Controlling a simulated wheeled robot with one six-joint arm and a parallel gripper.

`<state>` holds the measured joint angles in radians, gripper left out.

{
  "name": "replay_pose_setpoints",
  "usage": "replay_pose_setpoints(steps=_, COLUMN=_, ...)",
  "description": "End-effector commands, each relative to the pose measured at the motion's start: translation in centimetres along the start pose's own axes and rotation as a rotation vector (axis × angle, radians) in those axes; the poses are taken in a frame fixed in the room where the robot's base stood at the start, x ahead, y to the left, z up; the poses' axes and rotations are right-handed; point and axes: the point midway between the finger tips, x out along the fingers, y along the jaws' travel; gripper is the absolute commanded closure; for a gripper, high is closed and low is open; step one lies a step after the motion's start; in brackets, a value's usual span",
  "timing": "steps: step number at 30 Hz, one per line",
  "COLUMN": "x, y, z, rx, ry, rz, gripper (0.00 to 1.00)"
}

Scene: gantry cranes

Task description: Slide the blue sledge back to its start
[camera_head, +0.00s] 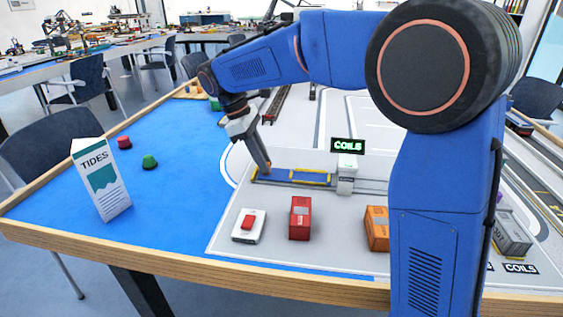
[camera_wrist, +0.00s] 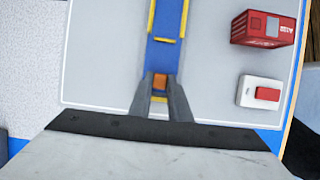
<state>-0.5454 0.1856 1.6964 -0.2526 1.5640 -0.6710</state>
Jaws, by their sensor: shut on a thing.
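The blue sledge (camera_head: 276,178) lies in a rail track on the grey board, toward the track's left end. It has yellow edge bars and also shows in the wrist view (camera_wrist: 163,54). An orange knob (camera_wrist: 160,82) stands at the sledge's near end in the wrist view. My gripper (camera_wrist: 160,86) has its two fingers closed around this knob. In the head view my gripper (camera_head: 265,168) reaches down to the track's left end, and its fingers hide the knob there.
A red block (camera_head: 300,218), a white block with a red top (camera_head: 249,226) and an orange block (camera_head: 377,228) stand in front. A TIDES carton (camera_head: 101,182) stands at left on blue cloth.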

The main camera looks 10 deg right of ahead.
Motion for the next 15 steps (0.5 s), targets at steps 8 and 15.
replay_pose_setpoints(steps=8, x=-0.48, y=0.05, z=-0.97, rx=0.001, ry=0.002, rz=0.002, gripper=1.00)
replay_pose_setpoints(steps=15, x=-0.54, y=0.06, z=-1.06, rx=0.000, ry=0.005, rz=0.003, gripper=0.78)
